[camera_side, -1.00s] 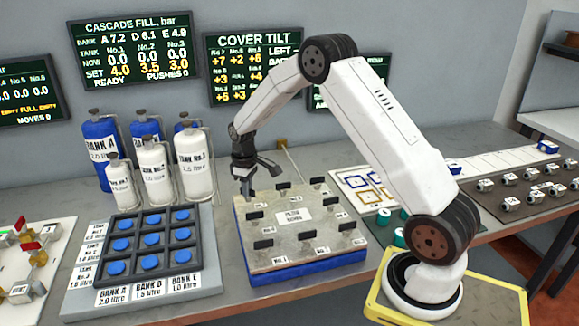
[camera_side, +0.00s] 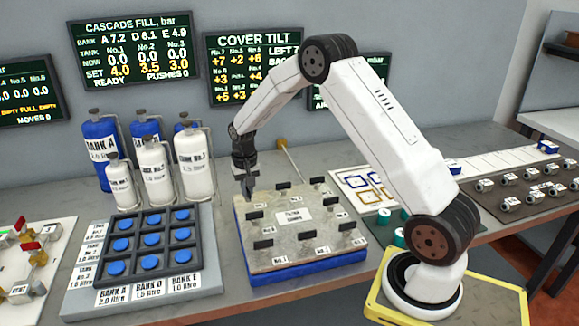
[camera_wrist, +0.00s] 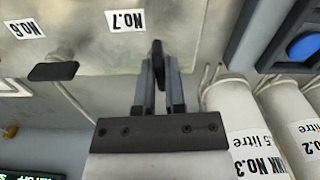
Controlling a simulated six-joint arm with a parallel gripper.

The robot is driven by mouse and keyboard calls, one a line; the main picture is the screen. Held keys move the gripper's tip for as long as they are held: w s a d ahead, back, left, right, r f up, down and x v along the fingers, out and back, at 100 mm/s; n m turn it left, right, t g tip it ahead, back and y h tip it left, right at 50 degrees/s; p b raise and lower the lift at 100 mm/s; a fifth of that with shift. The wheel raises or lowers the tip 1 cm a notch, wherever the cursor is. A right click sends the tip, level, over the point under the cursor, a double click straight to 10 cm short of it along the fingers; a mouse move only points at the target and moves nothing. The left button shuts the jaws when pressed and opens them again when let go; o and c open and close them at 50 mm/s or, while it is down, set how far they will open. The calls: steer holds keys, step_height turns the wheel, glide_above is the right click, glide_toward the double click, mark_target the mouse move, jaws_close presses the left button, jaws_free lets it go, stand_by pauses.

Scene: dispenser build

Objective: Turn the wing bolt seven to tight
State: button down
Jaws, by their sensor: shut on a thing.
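The grey cover plate (camera_side: 290,258) with several black wing bolts lies on a blue base. My gripper (camera_side: 247,194) points down at its back left corner. In the wrist view my gripper (camera_wrist: 158,92) is shut on a dark wing bolt (camera_wrist: 158,54), beside the label No.7 (camera_wrist: 125,20). The wing is seen nearly edge-on between the fingers. Its shank is hidden, and I cannot tell how tight it is.
White cylinders (camera_side: 194,165) stand close to the left of my gripper; one marked No.3 (camera_wrist: 222,95) is near the fingers. A tray with blue discs (camera_side: 150,262) is left of the plate. A COVER TILT board (camera_side: 240,40) is partly hidden by my arm.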

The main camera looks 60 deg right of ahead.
steer(key=shift+m, duration=0.3)
steer(key=c, duration=0.7)
jaws_free()
steer(key=shift+r, duration=0.1)
steer(key=shift+r, duration=3.85)
steer(key=shift+a, duration=0.15)
steer(key=s+a+n+t, duration=0.1)
steer(key=s+a+n, duration=0.3)
steer(key=s+a, duration=0.4)
steer(key=s+a+f+n+t, duration=0.1)
steer(key=s+a+n, duration=0.3)
steer(key=s+a, duration=0.4)
steer(key=s, duration=0.4)
steer(key=shift+s+f+t, duration=0.15)
steer(key=shift+f+t, duration=0.1)
steer(key=shift+t, duration=0.05)
